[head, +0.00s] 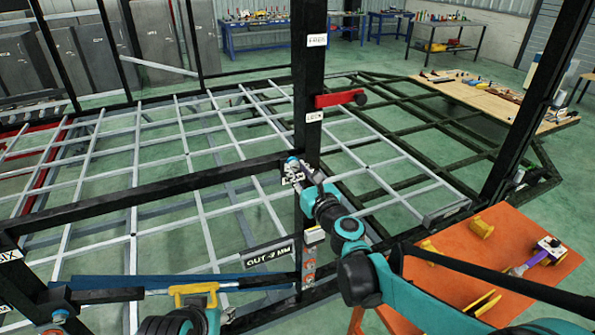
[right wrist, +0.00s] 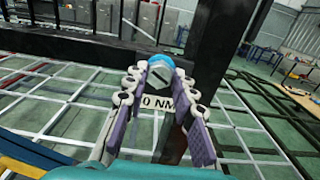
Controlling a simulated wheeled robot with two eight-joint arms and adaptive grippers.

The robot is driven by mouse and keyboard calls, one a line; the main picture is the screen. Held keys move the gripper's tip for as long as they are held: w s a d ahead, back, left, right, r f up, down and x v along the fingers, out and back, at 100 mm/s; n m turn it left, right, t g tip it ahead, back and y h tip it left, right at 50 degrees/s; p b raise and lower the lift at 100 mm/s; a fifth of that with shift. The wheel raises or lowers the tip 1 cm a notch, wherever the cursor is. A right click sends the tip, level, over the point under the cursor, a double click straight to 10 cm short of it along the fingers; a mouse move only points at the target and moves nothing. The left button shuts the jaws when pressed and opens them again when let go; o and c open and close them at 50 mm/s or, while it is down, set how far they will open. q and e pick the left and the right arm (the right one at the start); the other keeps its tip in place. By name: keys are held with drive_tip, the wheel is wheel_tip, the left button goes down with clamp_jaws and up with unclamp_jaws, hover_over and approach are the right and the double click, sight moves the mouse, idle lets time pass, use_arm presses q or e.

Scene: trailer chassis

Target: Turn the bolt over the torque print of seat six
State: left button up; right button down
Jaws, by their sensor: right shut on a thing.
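A blue-topped bolt (head: 293,160) stands where the dark crossbeam meets the tall dark post (head: 306,80). In the right wrist view the bolt's blue top (right wrist: 160,63) shows between two purple-padded fingers. My right gripper (right wrist: 160,100) is shut on it. A white print (right wrist: 158,102) reading "0 NM" shows between the fingers, just below the bolt. In the head view the right gripper (head: 305,176) partly covers this place. A white label (head: 10,256) reading "SIX" is on the frame at far left, and another blue-topped bolt (head: 60,315) is below it. I cannot make out my left gripper.
A red lever (head: 340,98) juts from the post between "FREE" and "LOCK" labels. A gauge plate (head: 268,256) reads "OUT -2 MM". An orange table (head: 520,250) with parts stands at right. A metal grid (head: 150,180) lies behind.

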drive_tip(key=m, duration=0.5)
drive_tip(key=shift+m, duration=0.3)
idle(0.4)
drive_tip(key=c, duration=1.2)
unclamp_jaws()
drive_tip(key=shift+s+d, duration=0.1)
drive_tip(key=shift+s+d, duration=0.2)
drive_tip(key=shift+s, duration=0.2)
drive_tip(key=v, duration=1.1)
drive_tip(key=shift+s, duration=0.1)
